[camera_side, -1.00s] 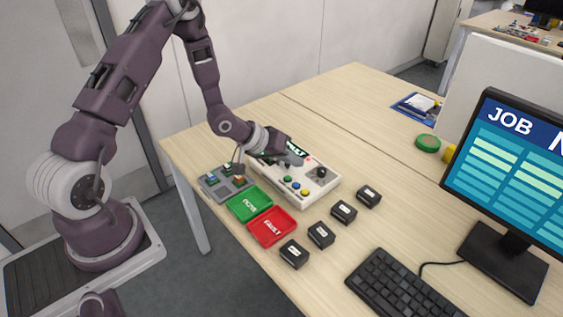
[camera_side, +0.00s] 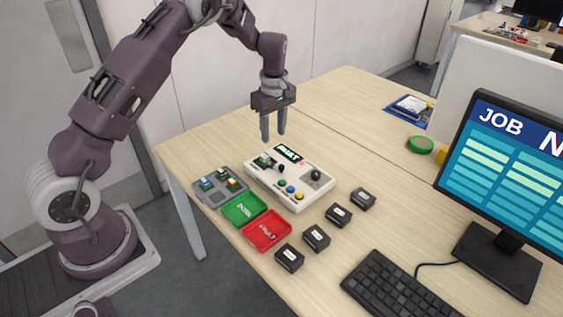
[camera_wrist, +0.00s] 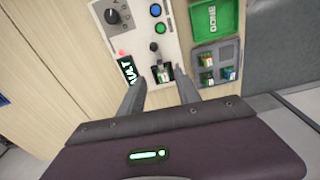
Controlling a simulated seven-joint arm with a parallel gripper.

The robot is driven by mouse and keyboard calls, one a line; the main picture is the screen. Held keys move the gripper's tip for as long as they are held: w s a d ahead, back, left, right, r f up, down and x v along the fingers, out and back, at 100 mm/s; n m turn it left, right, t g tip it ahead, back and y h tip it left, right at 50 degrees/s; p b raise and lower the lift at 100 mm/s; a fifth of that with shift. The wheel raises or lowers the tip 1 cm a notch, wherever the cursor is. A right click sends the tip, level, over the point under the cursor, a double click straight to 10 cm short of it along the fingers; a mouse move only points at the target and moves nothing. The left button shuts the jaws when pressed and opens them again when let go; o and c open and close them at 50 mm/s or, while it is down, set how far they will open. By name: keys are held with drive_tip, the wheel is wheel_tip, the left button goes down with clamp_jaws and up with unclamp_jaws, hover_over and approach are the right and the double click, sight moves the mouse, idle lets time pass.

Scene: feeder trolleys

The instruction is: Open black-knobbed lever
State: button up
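A cream test box (camera_side: 262,184) lies on the desk. Its black-knobbed lever (camera_side: 281,168) stands near the box's middle and shows in the wrist view as a black ball (camera_wrist: 154,46). The lever's shaft is hard to make out.
The box has a display reading FAULT (camera_side: 288,153), a dial (camera_side: 315,175) and coloured buttons (camera_side: 290,189). Left of it are a grey parts tray (camera_side: 212,199), a green tray (camera_side: 229,216) and a red tray (camera_side: 252,236). Several black blocks (camera_side: 338,215) stand in front.

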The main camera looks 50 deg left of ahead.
sight(281, 165)
drive_tip(key=shift+n+h, duration=0.3)
drive_tip(key=shift+h, duration=0.2)
drive_tip(key=f, duration=0.3)
drive_tip(key=d+f, duration=0.1)
drive_tip(key=f, duration=0.3)
drive_tip(key=d+f, duration=0.1)
drive_tip(key=f, duration=0.2)
drive_tip(key=shift+w+d+f, duration=0.25)
drive_tip(key=shift+w+f, duration=0.05)
drive_tip(key=shift+w, duration=0.1)
clamp_jaws()
